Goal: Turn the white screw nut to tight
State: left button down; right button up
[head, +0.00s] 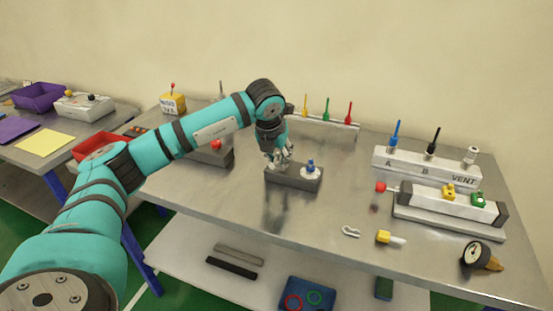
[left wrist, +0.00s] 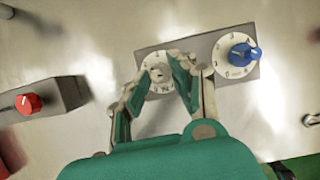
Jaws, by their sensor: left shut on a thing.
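The white screw nut (left wrist: 158,72) sits on a round white marked dial at one end of a dark grey block (head: 294,179). My left gripper (head: 278,163) is over that end of the block, pointing down, and is shut on the nut. In the left wrist view its fingers reach to both sides of the nut and partly cover the dial. In the head view the gripper hides most of the nut. The dial's exact setting is too small to read. My right gripper is in neither view.
A blue knob (head: 311,164) on a white dial stands close to the right on the same block. A grey block with a red knob (head: 215,144) is to the left. A white valve panel (head: 425,168) and a cylinder unit (head: 448,207) stand right. Bare metal table lies in front.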

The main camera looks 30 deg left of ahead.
pick_arm(q)
jog(key=shift+d+n+y+b, duration=0.1)
jog(key=shift+n+y+b, duration=0.3)
jog(key=shift+n, duration=0.8)
jog(key=c, duration=1.1)
grip_release()
jog(key=v, duration=1.2)
jog(key=shift+w, duration=0.25)
jog(key=shift+d+g, duration=0.15)
jog(key=shift+g, duration=0.15)
